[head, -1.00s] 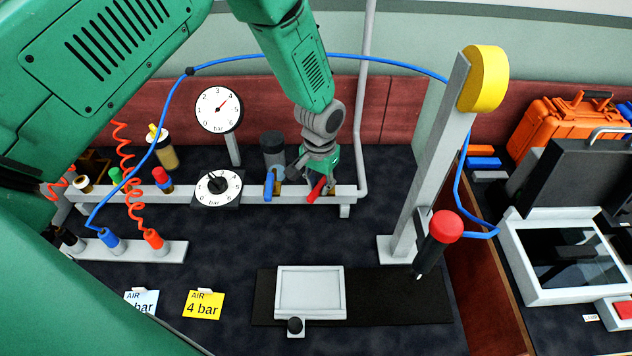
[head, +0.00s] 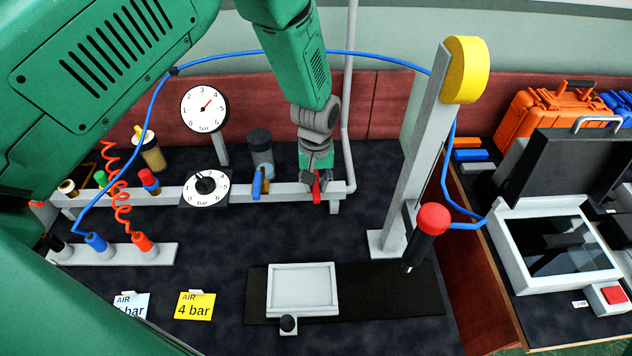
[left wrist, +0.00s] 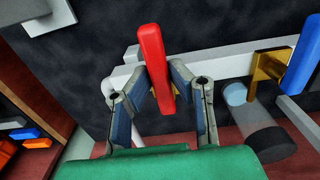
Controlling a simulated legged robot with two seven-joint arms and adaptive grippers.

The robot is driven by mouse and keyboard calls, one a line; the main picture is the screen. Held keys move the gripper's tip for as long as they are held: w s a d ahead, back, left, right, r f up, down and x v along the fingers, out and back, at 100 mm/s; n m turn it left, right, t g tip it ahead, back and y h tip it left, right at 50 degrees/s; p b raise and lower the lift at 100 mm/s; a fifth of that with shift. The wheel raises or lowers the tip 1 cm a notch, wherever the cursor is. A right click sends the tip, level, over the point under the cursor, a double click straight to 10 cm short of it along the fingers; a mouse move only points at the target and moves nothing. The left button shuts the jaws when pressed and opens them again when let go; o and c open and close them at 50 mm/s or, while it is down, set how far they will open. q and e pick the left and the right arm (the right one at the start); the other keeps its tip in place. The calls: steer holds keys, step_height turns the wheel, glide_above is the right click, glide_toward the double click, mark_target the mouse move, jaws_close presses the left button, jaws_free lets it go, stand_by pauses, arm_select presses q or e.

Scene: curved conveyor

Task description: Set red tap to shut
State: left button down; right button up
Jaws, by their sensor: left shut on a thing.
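The red tap (head: 316,188) is on the right end of the grey pipe rail (head: 230,192). Its red lever points almost straight toward the front of the bench. My left gripper (head: 316,176) reaches down from above and is shut on the red tap, hiding the tap body in the head view. In the left wrist view the red lever (left wrist: 151,50) stands up between the two fingers of my left gripper (left wrist: 158,85). My right gripper is not in view.
A blue-handled tap (head: 257,183) sits close on the left. A grey vertical pipe (head: 349,120) rises just right of my gripper. A dial gauge (head: 203,108) and a regulator dial (head: 205,187) stand further left.

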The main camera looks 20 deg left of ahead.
mark_target(317, 182)
arm_select(q)
steer(key=shift+w+r, duration=0.3)
steer(key=shift+w, duration=0.15)
steer(key=c, duration=1.5)
jaws_free()
steer(key=shift+c, duration=0.2)
steer(key=shift+o, duration=0.3)
steer(key=shift+s+f, duration=0.1)
steer(key=shift+s, duration=0.1)
step_height(317, 182, up, 12)
steer(key=shift+f, duration=0.2)
